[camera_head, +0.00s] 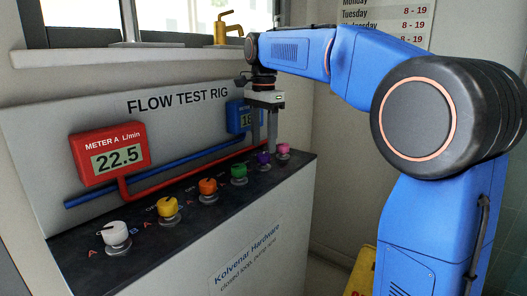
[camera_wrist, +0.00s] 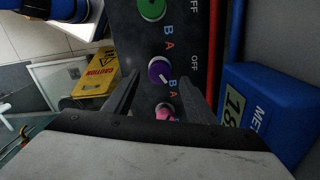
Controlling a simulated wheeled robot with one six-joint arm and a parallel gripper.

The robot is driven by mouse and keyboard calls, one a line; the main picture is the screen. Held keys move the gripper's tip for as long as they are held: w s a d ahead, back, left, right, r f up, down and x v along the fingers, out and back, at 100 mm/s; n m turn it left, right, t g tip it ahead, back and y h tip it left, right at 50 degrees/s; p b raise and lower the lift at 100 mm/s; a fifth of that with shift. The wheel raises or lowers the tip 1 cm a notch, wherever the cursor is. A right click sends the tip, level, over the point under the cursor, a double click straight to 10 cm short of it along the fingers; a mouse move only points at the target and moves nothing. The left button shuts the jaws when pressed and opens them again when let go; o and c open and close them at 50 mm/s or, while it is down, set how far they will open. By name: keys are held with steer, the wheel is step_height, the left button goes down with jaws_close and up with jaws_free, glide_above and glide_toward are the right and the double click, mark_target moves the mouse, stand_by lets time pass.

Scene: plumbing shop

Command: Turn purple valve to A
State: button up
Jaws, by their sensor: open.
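The purple valve (camera_head: 262,158) is a round knob on the dark bench top, second from the right in the row. In the wrist view the purple valve (camera_wrist: 159,71) has a pale pointer mark that seems to slant towards the B side. An A, an OFF and a B label stand around it. My gripper (camera_head: 264,147) is over the right end of the row, fingers down. In the wrist view my gripper (camera_wrist: 158,80) is open, with the purple valve showing between its fingertips. I cannot tell whether the fingers touch it.
The pink valve (camera_head: 283,150) is close on the right and the green valve (camera_head: 239,172) on the left. Orange, yellow and white valves follow. Red pipe (camera_head: 170,176) and blue meter (camera_head: 238,117) are behind. Red meter A (camera_head: 109,154) reads 22.5. A yellow caution sign (camera_wrist: 98,78) stands beside the rig.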

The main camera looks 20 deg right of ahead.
mark_target(264, 154)
steer(key=shift+f, duration=1.85)
steer(key=c, duration=1)
steer(key=shift+c, duration=0.2)
